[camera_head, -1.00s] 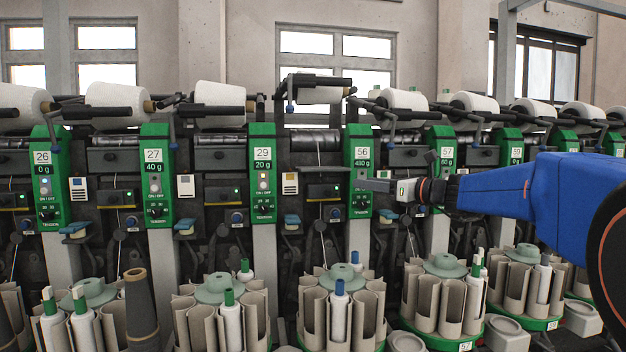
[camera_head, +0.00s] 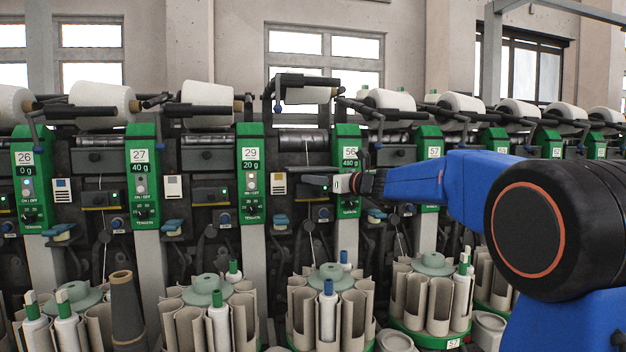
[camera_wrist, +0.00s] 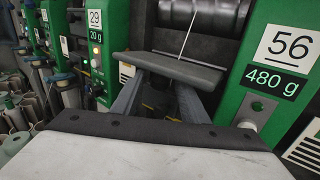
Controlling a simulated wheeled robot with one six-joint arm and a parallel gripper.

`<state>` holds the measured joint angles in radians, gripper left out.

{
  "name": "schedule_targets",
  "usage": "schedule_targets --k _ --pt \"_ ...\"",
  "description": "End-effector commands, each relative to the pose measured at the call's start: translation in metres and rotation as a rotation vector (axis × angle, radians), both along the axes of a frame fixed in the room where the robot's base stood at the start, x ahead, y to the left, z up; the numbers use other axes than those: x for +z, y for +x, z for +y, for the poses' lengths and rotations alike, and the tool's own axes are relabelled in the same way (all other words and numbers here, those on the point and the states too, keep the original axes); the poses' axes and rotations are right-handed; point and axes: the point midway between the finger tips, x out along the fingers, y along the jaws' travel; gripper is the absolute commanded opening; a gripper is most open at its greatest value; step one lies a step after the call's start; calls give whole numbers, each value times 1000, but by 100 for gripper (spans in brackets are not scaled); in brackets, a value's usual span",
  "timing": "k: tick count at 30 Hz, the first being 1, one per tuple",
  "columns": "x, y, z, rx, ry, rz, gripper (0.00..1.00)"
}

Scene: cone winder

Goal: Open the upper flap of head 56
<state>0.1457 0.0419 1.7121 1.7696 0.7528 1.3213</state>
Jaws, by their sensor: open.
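Head 56 has a green panel (camera_head: 347,172) with a "56" label and a 480 g display; the panel also shows at the right of the wrist view (camera_wrist: 275,75). A dark grey flap plate (camera_wrist: 168,68) lies left of that panel, below the winding drum, in the wrist view. Nothing is seen between the fingers.
Head 29's green panel (camera_head: 251,175) stands to the left, also in the wrist view (camera_wrist: 95,50). A dark drum (camera_wrist: 205,14) with a white thread is above the flap. Bobbin magazines (camera_head: 328,305) stand below. My blue arm fills the right side.

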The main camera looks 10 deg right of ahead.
Motion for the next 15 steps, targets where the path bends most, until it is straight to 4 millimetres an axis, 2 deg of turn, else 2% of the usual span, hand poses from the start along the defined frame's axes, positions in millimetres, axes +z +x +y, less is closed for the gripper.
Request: schedule_targets --k 6,15 --pt "0 13 9 0 0 0 40" --pt "0 15 10 0 -1 -1 40"
